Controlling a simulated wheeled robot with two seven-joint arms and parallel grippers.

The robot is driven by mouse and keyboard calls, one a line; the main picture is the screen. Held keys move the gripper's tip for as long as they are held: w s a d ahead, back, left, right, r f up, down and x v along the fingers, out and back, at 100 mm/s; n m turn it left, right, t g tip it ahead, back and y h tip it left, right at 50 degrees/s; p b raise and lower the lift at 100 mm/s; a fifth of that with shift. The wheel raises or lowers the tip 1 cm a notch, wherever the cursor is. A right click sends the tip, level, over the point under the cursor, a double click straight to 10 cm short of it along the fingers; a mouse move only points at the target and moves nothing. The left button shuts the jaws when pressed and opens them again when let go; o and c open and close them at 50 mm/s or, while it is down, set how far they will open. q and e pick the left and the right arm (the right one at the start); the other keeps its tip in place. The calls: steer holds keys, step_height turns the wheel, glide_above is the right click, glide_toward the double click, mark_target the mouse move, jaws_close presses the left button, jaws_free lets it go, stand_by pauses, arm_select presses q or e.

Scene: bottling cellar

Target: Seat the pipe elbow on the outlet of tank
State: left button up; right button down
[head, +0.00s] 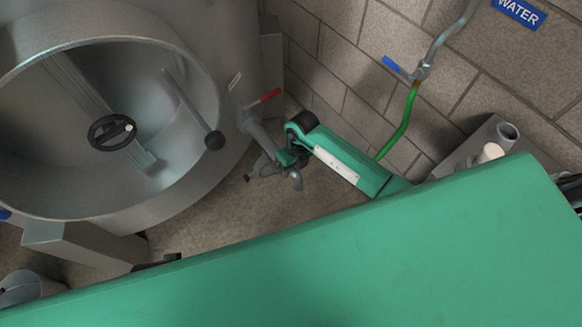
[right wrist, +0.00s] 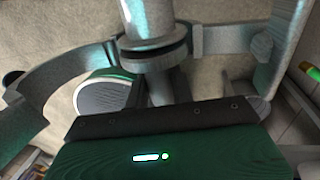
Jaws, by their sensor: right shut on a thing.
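The tank (head: 235,45) is the big grey steel vessel at the left of the head view. Its outlet (head: 258,130), a grey pipe with a red-handled valve, points down toward the floor. My right gripper (head: 285,163) is at the lower end of this outlet. It is shut on the grey pipe elbow (head: 296,181), which shows just below the jaws and is partly hidden. In the right wrist view, the fingers close on a round metal collar (right wrist: 155,60) with a dark line across it. I cannot tell whether elbow and outlet are fully together. My left gripper is not in view.
A blue-handled water tap (head: 420,72) with a green hose (head: 399,130) is on the tiled wall. A grey stand (head: 465,155) is at right.

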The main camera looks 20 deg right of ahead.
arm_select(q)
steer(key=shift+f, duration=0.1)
arm_select(e)
steer(key=shift+f, duration=0.25)
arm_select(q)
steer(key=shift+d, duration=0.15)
arm_select(e)
steer(key=c, duration=1.1)
jaws_free()
